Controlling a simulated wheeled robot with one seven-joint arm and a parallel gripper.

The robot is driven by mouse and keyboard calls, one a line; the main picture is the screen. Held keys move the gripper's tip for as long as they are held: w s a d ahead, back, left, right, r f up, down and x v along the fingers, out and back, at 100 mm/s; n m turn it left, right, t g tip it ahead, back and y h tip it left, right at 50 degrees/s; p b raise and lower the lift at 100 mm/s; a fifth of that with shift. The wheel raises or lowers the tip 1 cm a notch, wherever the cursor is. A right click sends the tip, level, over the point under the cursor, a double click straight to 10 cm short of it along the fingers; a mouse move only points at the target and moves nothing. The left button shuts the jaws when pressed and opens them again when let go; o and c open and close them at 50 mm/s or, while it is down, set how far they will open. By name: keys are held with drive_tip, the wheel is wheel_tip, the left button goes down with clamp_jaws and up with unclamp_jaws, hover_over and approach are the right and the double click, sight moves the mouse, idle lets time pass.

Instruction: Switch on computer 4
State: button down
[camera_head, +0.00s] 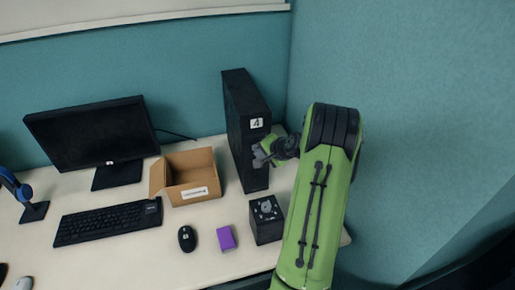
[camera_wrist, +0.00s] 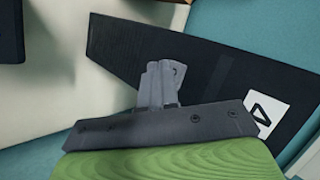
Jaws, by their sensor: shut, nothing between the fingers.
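Computer 4 is a black upright tower (camera_head: 243,103) with a white label reading 4 on its front, standing at the right of the desk. It also shows in the wrist view as a dark panel (camera_wrist: 215,75), with its label (camera_wrist: 265,112) at the right. My gripper (camera_head: 259,157) is at the tower's front, just below the label; I cannot tell whether it touches. In the wrist view my gripper (camera_wrist: 163,72) has its grey fingers together, with nothing between them. The power button is not discernible; the gripper may cover it.
A monitor (camera_head: 92,134), keyboard (camera_head: 107,222), open cardboard box (camera_head: 186,177), mouse (camera_head: 187,238), purple box (camera_head: 226,238) and small black cube (camera_head: 266,220) stand on the desk (camera_head: 140,262). Teal partition walls (camera_head: 410,110) close off the back and right.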

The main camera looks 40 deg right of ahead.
drive_tip(key=shift+w+d, duration=0.2)
drive_tip(key=shift+w, duration=0.15)
idle(0.7)
drive_tip(key=shift+s, duration=0.1)
drive_tip(key=shift+s+a+b, duration=0.3)
drive_tip(key=shift+s+a, duration=0.15)
drive_tip(key=shift+s, duration=0.25)
drive_tip(key=s+a+b, duration=0.2)
drive_tip(key=s+a, duration=0.1)
drive_tip(key=s, duration=0.2)
drive_tip(key=shift+s, duration=0.15)
idle(0.4)
